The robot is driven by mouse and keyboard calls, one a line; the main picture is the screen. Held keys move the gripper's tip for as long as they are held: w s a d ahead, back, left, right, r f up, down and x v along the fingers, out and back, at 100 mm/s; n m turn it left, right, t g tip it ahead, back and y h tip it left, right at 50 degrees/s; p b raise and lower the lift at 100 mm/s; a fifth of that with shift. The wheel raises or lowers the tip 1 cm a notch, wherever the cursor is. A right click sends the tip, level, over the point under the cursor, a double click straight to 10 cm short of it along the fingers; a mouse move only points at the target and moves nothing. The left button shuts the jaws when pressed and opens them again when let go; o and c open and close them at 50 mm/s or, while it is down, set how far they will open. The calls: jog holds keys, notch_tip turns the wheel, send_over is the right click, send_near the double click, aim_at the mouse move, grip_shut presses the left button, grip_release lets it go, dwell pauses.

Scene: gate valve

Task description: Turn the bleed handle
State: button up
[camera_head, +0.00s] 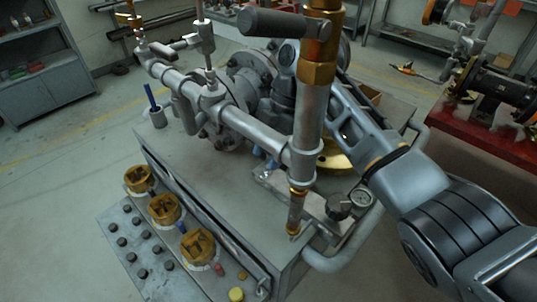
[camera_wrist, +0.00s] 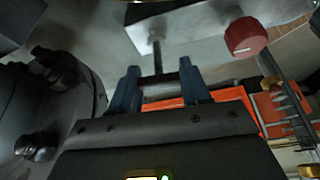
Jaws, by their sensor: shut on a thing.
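In the wrist view my gripper (camera_wrist: 158,82) has its two blue fingers closed on a small dark bar, which I take to be the bleed handle (camera_wrist: 158,79). The bar sits at the end of a thin metal stem (camera_wrist: 157,52) that comes from a pale metal block above. In the head view my arm reaches in from the right behind the upright pipe. Only bits of the blue fingers show there, low beside the flanged valve body (camera_head: 240,105). The handle is hidden in the head view.
A red knob (camera_wrist: 245,37) is right of the stem. A thick upright pipe (camera_head: 310,110) stands before my gripper. A red bench (camera_head: 485,130) is at right. Floor at left is clear.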

dwell(0.4)
jog(key=o, duration=1.1)
jog(key=shift+c, duration=0.2)
jog(key=shift+r, duration=0.1)
jog(key=v, duration=0.7)
jog(key=shift+w+r+b, duration=0.2)
jog(key=shift+r+b, duration=0.05)
jog(key=shift+b, duration=0.15)
jog(key=shift+d, duration=0.1)
